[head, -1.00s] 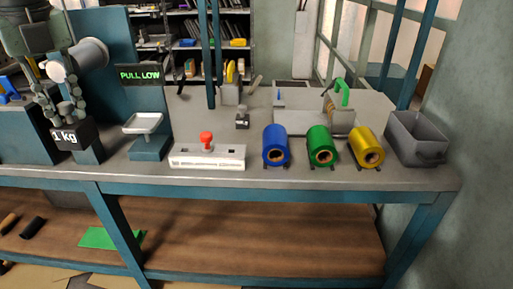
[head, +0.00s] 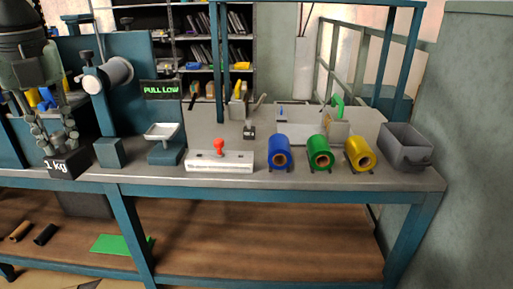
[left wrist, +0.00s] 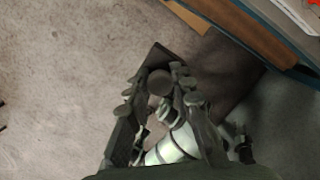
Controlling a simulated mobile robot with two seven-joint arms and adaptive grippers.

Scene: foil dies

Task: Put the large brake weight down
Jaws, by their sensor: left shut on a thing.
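The large brake weight (head: 68,164) is a dark block with a white "1 kg" label. It shows at the left of the head view, overlapping the bench's front edge. My left gripper (head: 57,146) is shut on its top from above. In the left wrist view, the left gripper's fingers (left wrist: 160,88) close around the weight's dark upper part, and much of the block is hidden by them. A grey floor-like surface lies behind it there. I cannot tell whether the weight touches anything below. My right gripper is not in view.
A teal block (head: 109,152) and a scale-like stand with a pale tray (head: 163,131) are right of the weight. Farther right are a white base with a red knob (head: 219,147), blue (head: 279,153), green (head: 319,152) and yellow (head: 360,153) rolls, and a grey bin (head: 405,146).

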